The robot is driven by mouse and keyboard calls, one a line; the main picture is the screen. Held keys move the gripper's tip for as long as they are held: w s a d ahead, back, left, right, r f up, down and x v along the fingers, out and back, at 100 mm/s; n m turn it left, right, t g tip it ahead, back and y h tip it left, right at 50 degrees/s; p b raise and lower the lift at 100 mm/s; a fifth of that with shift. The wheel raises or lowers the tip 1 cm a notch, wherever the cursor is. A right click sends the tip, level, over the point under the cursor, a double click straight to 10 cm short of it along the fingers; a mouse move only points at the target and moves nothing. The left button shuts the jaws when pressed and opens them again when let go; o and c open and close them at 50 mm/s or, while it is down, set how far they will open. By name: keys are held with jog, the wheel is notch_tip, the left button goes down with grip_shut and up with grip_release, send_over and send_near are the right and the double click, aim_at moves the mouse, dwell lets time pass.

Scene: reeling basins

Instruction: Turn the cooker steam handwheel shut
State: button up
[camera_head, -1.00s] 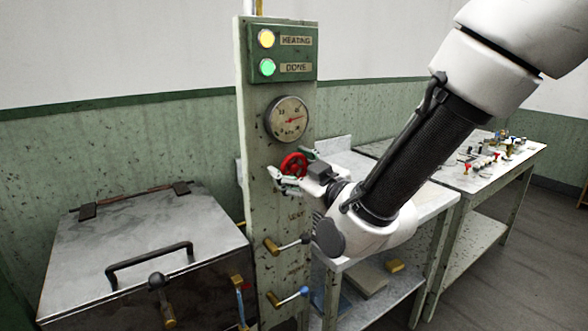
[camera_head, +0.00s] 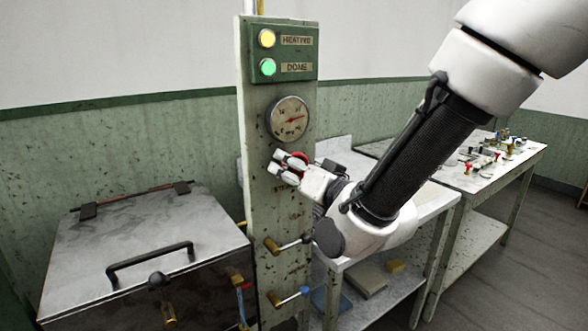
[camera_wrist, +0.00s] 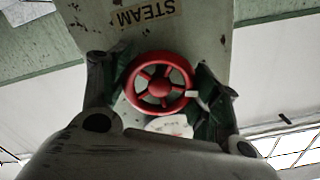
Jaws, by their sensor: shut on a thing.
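The red steam handwheel (camera_wrist: 160,83) sits on the post between my fingers in the wrist view, with its spokes and hub facing the camera. A "STEAM" label (camera_wrist: 144,13) is on the post beside it. In the head view only part of the red wheel (camera_head: 300,156) shows behind my gripper. My gripper (camera_head: 283,168) is shut on the handwheel, one finger on either side of its rim. In the wrist view my gripper (camera_wrist: 161,92) has dark green fingers at the left and right of the wheel. The pressure gauge (camera_head: 289,119) is above the wheel, its red needle pointing right.
The green panel (camera_head: 284,54) has a lit yellow HEATING lamp and a lit green DONE lamp. Two lever valves (camera_head: 284,245) stick out below the wheel. A metal cooker (camera_head: 150,240) with a handled lid stands left. A bench with small parts (camera_head: 490,165) stands right.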

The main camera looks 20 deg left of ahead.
jog(key=shift+m, duration=0.8)
jog(key=o, duration=1)
